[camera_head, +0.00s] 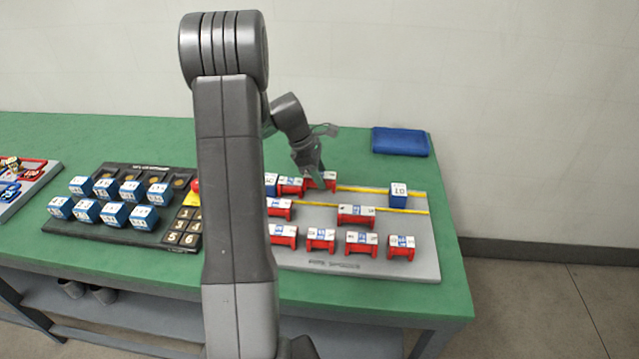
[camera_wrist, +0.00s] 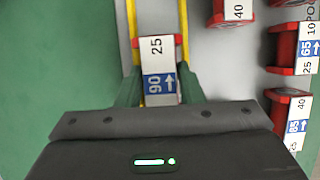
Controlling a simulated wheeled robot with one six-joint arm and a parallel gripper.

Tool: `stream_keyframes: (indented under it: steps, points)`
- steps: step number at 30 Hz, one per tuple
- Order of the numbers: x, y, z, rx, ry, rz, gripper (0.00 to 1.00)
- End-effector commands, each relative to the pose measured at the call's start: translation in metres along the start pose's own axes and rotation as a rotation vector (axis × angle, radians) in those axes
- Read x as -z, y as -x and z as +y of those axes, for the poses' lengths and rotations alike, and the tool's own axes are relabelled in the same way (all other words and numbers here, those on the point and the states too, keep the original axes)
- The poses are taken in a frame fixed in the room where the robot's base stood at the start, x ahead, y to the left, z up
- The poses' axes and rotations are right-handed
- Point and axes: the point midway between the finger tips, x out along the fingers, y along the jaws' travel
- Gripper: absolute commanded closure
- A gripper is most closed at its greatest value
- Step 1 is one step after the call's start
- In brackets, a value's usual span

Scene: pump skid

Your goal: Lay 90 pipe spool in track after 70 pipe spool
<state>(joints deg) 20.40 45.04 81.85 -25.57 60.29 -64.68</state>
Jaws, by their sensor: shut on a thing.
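The 90 pipe spool (camera_wrist: 158,72) is red with a white top marked 25 and a blue 90 with an arrow. My gripper (camera_wrist: 158,90) is shut on it, one finger on each side. In the wrist view the spool is over the track (camera_wrist: 157,18), between its two yellow rails; I cannot tell whether it touches the bed. In the head view my gripper (camera_head: 317,182) and the held spool (camera_head: 329,181) are at the track's left part. Just left, a red spool (camera_head: 290,186) lies in the track beside a blue block (camera_head: 270,184); its number is unreadable, so I cannot confirm it is the 70.
Another blue block (camera_head: 398,196) stands at the track's right end, with free track before it. Several red spools, such as one (camera_head: 356,215), stand on the grey board (camera_head: 425,262). A dark rack of blue blocks (camera_head: 120,232) is left.

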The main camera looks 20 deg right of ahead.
Motion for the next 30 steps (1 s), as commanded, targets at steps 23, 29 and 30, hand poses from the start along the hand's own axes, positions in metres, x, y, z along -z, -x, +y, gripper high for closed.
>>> stream_keyframes:
  steps: [23,29,30]
  points:
    - [0.012,-0.03,0.0,0.001,0.0,0.0,0.44]
    - [0.012,-0.029,0.0,0.001,0.0,0.0,0.44]
    - [0.011,-0.027,0.0,0.0,0.0,0.0,0.44]
